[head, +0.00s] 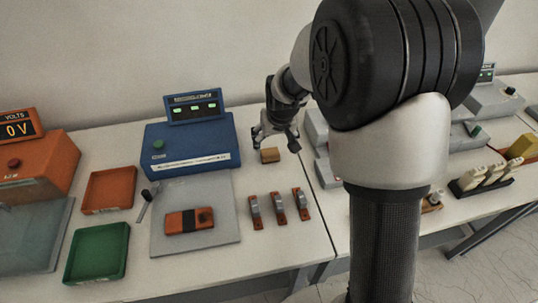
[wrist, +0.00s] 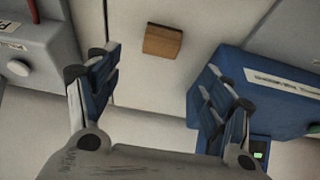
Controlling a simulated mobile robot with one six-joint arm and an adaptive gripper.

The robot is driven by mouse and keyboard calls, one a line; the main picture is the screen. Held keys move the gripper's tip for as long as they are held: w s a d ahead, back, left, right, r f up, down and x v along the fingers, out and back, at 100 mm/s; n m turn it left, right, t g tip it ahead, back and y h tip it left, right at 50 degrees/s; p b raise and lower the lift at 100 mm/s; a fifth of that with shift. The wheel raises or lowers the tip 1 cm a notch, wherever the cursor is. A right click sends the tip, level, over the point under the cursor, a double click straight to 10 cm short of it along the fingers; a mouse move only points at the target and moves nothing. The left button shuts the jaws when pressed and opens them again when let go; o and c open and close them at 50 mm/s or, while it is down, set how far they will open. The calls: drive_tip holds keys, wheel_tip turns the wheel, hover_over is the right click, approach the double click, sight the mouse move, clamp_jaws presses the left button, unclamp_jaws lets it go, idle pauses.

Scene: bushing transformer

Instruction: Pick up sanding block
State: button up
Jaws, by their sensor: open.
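The sanding block is a small brown block (head: 270,155) lying on the white table, to the right of the blue instrument in the head view. It also shows in the wrist view (wrist: 162,41), near the top and a little right of the midline between the fingers. My gripper (head: 276,138) is just above and behind the block in the head view. In the wrist view my gripper (wrist: 158,85) has its two blue-padded fingers wide apart with nothing between them. The block lies beyond the fingertips and does not appear to be touched.
The blue instrument (head: 190,145) stands close to the left of the block, and a grey device (head: 314,132) close to the right. A grey mat (head: 222,232) bears an orange part (head: 190,221). Orange (head: 109,190) and green trays (head: 97,252) lie left.

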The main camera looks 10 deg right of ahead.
sight(270, 151)
drive_tip(key=b+x, duration=0.1)
drive_tip(key=x, duration=0.3)
drive_tip(key=shift+w+f, duration=0.15)
drive_tip(key=b+x, duration=0.2)
drive_tip(key=x, duration=0.3)
drive_tip(key=shift+a+f, duration=0.1)
drive_tip(key=shift+f, duration=0.1)
drive_tip(key=shift+r, duration=0.1)
drive_tip(key=shift+c, duration=0.5)
drive_tip(key=c, duration=1.1)
drive_tip(key=shift+o, duration=0.2)
wheel_tip(270, 151, up, 20)
drive_tip(key=p, duration=0.6)
